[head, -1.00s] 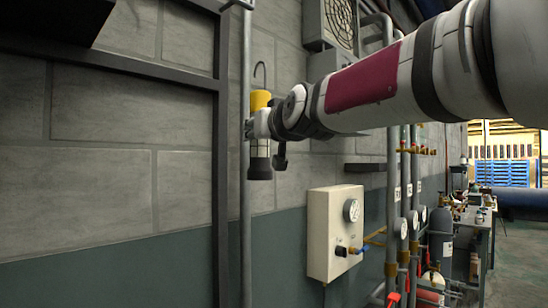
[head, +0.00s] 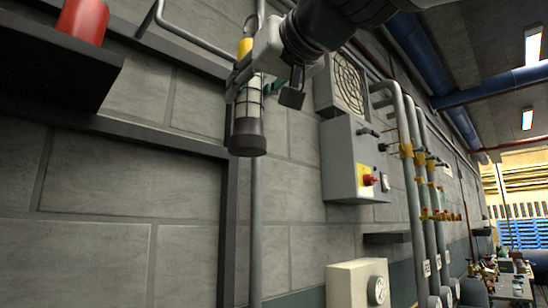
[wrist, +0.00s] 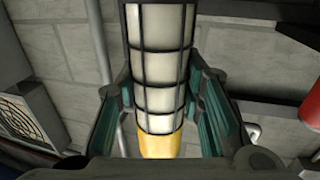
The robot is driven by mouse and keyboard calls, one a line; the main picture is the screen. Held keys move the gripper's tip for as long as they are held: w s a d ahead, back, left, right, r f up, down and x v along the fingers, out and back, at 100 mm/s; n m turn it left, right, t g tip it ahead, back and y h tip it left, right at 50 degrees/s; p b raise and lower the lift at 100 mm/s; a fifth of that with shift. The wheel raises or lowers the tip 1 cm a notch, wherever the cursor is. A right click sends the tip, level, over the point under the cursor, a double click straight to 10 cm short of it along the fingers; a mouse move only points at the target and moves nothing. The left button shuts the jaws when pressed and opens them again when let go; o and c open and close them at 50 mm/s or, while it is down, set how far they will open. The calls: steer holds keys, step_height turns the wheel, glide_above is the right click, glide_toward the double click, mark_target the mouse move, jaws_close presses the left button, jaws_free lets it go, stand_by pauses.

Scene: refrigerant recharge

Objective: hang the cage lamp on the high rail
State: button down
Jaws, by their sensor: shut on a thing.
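The cage lamp (head: 247,132) is upright in the head view, with a dark end at the bottom, a pale caged tube and a yellow top. My gripper (head: 253,90) is shut around its caged middle, in front of the block wall. In the wrist view the lamp (wrist: 160,60) stands between the teal finger pads of my gripper (wrist: 162,110), with its yellow part low in the picture.
A dark shelf (head: 60,75) with a red object (head: 84,18) is at upper left. A vertical pipe (head: 256,220) runs behind the lamp. A grey control box (head: 350,160), a fan unit (head: 345,85) and pipes (head: 408,150) stand to the right.

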steer(key=w+a+f+p, duration=0.3)
steer(key=a, duration=0.4)
steer(key=shift+w+f, duration=0.35)
stand_by(0.9)
steer(key=c, duration=1)
jaws_free()
steer(key=shift+f, duration=0.1)
